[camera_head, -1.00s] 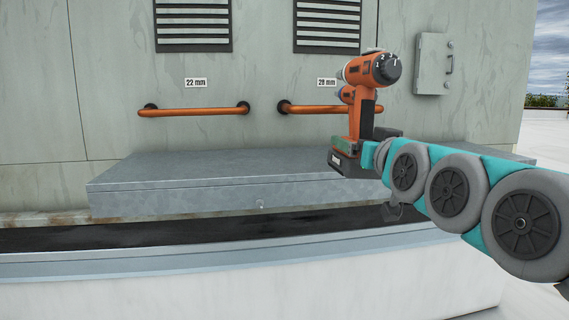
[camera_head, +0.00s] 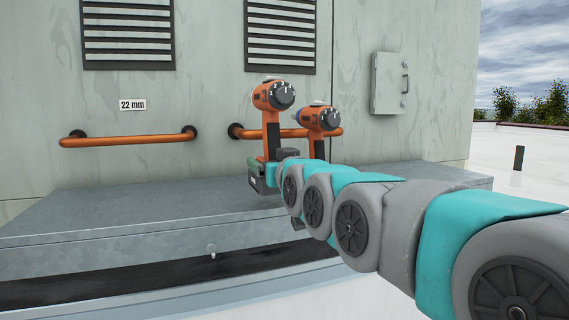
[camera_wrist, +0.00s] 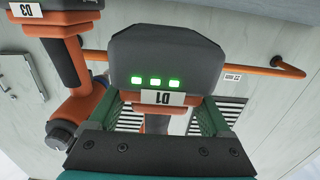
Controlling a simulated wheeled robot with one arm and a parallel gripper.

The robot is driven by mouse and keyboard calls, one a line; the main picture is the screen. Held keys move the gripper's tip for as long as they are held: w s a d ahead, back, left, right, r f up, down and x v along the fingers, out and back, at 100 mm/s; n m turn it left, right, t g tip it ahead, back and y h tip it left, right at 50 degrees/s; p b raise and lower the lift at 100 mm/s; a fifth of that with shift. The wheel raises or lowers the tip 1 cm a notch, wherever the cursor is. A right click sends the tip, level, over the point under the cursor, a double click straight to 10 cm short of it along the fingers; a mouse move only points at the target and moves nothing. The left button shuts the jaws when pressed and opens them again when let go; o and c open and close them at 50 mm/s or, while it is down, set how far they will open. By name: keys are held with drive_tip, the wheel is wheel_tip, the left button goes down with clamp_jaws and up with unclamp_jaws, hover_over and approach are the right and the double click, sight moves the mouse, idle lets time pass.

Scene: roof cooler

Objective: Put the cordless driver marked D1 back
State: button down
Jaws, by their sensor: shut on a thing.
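The cordless driver marked D1 (camera_head: 272,98), orange and black, is upright in my gripper (camera_head: 287,158) in front of the wall. In the wrist view the D1 label (camera_wrist: 157,98) is upside down below the dark battery base (camera_wrist: 165,52) with its green lights. The green fingers of my gripper (camera_wrist: 163,120) are on both sides of the driver. A second orange driver (camera_head: 319,118), marked D3 in the wrist view (camera_wrist: 62,50), stands just right of D1. Its foot is hidden behind my arm. I cannot tell whether D1 touches the metal ledge (camera_head: 120,215).
Orange rails run along the wall: the left one (camera_head: 128,140) under a 22 mm label (camera_head: 132,104), the right one (camera_head: 240,132) partly hidden by the drivers. A grey box (camera_head: 389,84) hangs at right. The ledge's left part is clear.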

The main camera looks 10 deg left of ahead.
drive_tip(key=w+a, duration=0.1)
drive_tip(key=a, duration=0.1)
drive_tip(key=w+a, duration=0.1)
drive_tip(key=a, duration=0.2)
drive_tip(key=w+a+p, duration=0.1)
drive_tip(key=a, duration=0.2)
drive_tip(key=shift+w+f, duration=0.2)
drive_tip(key=shift+w, duration=0.2)
drive_tip(key=shift+f, duration=1.8)
drive_tip(key=shift+f, duration=0.15)
unclamp_jaws()
drive_tip(key=b+v, duration=0.1)
drive_tip(key=v, duration=1.1)
